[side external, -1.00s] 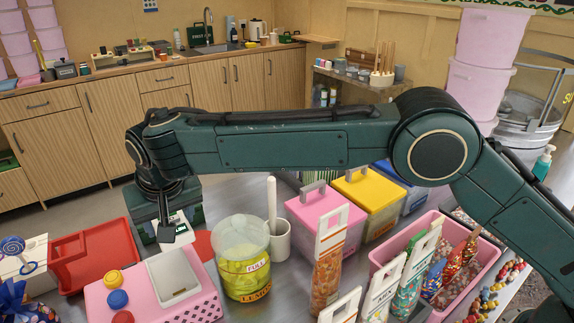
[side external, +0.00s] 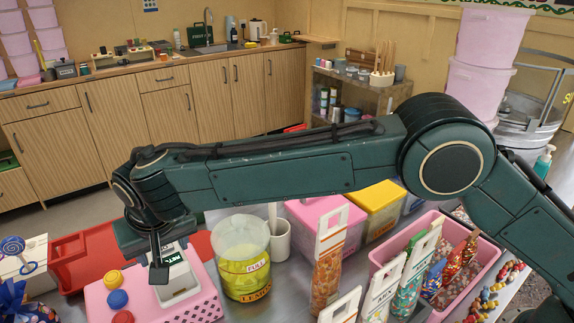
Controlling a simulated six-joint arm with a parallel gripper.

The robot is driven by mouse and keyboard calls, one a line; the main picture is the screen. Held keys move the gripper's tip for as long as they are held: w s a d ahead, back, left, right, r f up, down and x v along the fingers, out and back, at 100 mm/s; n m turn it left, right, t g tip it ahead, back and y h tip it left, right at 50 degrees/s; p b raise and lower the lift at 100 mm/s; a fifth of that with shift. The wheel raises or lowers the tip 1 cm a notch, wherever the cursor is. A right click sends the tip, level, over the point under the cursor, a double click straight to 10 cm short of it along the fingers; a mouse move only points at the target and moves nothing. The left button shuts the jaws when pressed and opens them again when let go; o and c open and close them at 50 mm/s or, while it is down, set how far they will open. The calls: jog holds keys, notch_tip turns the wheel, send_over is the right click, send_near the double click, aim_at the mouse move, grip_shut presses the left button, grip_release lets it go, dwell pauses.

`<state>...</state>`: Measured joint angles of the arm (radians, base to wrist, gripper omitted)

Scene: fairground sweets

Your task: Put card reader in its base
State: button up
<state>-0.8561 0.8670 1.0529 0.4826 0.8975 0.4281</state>
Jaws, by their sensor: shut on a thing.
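A pink block with a pale rectangular recess, the base (side external: 206,305), stands on the metal counter at the lower left. The white card reader (side external: 178,273), with a dark green label, is at the recess and covers most of it. My gripper (side external: 160,272) points down over the base, one dark finger showing in front of the card reader. It is shut on the card reader. The other finger is hidden. I cannot tell whether the card reader is seated in the recess or just above it.
Yellow, blue and red knobs (side external: 117,299) stand left of the recess. A clear tub of yellow sweets (side external: 243,262) stands close to the right of the base, with a white cup (side external: 280,242) behind it. A red tray (side external: 68,272) lies behind left.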

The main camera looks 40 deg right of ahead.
jog(key=shift+f, duration=1.45)
jog(key=shift+f, duration=0.75)
jog(key=o, duration=1.1)
jog(key=shift+f, duration=0.1)
jog(key=shift+o, duration=0.3)
jog(key=shift+d, duration=0.15)
jog(key=shift+d+f, duration=0.15)
jog(key=shift+o, duration=0.7)
jog(key=shift+r, duration=0.45)
jog(key=shift+a+r, duration=0.15)
jog(key=shift+r, duration=2.05)
jog(key=shift+a+r, duration=0.15)
jog(key=shift+r, duration=2)
